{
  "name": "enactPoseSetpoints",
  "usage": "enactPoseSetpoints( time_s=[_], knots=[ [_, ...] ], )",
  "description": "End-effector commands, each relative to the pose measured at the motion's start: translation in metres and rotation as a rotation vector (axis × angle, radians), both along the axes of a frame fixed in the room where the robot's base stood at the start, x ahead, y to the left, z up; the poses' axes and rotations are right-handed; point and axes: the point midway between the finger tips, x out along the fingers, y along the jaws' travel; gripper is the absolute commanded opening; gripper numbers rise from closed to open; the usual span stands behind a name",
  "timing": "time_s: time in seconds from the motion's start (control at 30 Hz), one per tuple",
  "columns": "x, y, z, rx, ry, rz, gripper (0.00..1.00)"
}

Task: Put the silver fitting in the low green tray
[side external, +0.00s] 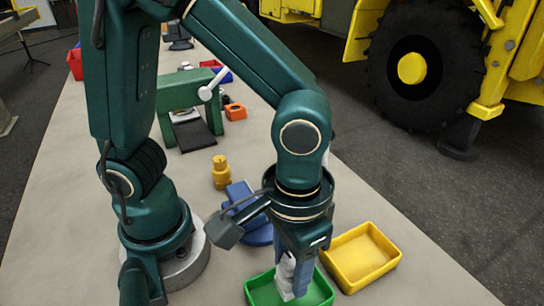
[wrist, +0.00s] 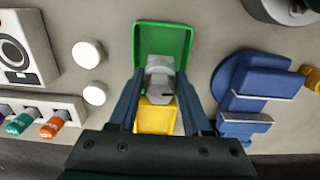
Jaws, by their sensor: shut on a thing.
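The silver fitting (wrist: 160,80) is held between the two fingers of my gripper (wrist: 158,105). In the side view the fitting (side external: 286,277) hangs at the fingertips, over the low green tray (side external: 328,294). The wrist view shows the green tray (wrist: 187,27) behind the fitting, with no other thing visible in it. My gripper (side external: 292,280) points down and is shut on the fitting. I cannot tell whether the fitting touches the tray's floor.
A yellow tray (side external: 360,258) stands right beside the green one and also shows in the wrist view (wrist: 156,117). A blue vise-like thing (wrist: 248,90) and a brass fitting (side external: 220,172) stand near. White round pieces (wrist: 88,54) lie on the bench.

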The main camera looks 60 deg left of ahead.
Motion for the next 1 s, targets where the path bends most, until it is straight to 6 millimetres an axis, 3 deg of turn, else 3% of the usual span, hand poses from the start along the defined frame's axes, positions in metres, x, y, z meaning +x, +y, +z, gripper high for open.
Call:
enactPoseSetpoints(
  time_s=[0.37, 1.0],
  knots=[
    [0.000, 0.000, 0.000, 0.000, 0.000, 0.000, 0.00],
    [0.000, 0.000, -0.018, 0.001, 0.001, 0.000, 0.00]
  ],
)
